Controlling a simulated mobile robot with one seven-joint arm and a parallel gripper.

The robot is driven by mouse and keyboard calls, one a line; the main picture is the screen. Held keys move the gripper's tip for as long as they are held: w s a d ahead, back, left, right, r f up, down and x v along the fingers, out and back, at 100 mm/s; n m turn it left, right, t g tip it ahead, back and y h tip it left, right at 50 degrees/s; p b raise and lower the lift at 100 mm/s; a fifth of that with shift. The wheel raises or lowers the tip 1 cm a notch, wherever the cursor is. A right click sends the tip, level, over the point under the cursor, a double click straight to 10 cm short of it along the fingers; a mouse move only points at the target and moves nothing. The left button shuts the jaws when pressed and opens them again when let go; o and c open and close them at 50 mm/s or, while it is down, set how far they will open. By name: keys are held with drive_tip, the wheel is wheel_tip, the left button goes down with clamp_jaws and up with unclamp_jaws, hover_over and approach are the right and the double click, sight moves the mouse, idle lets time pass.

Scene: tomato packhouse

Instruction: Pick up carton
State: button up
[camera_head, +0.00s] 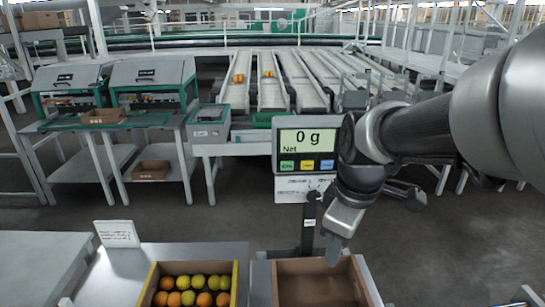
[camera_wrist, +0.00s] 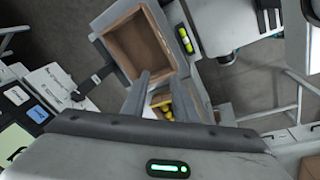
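An empty, open brown carton (camera_head: 318,284) stands at the lower middle of the head view, on a grey surface by the scale post. It also shows in the wrist view (camera_wrist: 140,45), upper middle, with nothing inside. I cannot tell the exact height of the fingertips above the rim.
A box of yellow and orange tomatoes (camera_head: 152,289) stands left of the carton. A scale display (camera_head: 306,150) reading 0 g rises behind it on a post. A small sign (camera_head: 117,234) stands at left. Conveyors (camera_head: 272,92) lie farther back, beyond open floor.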

drive_tip(key=w+f+n+b, duration=0.1)
drive_tip(key=f+n+b, duration=0.1)
drive_tip(key=f, duration=0.7)
drive_tip(key=w+f+n+g+b, duration=0.1)
drive_tip(key=w+f+n+b, duration=0.1)
drive_tip(key=f, duration=0.7)
drive_tip(key=w+d+f+n+g+b, duration=0.1)
drive_tip(key=w+f+n+b, duration=0.1)
drive_tip(key=f, duration=0.7)
drive_tip(key=shift+f+n+b, duration=0.2)
drive_tip(key=shift+n+b, duration=0.5)
drive_tip(key=shift+b, duration=0.7)
drive_tip(key=shift+s+d+f+b, duration=0.15)
drive_tip(key=shift+f+b, duration=0.25)
drive_tip(key=shift+f, duration=0.6)
drive_tip(key=shift+w+d+f+b, duration=0.1)
drive_tip(key=shift+d+f+b, duration=0.2)
drive_tip(key=shift+f, duration=0.7)
drive_tip(key=shift+s+d+f+b, duration=0.1)
drive_tip(key=shift+f+b, duration=0.35)
drive_tip(key=shift+f, duration=0.55)
drive_tip(key=shift+r, duration=0.1)
clamp_jaws()
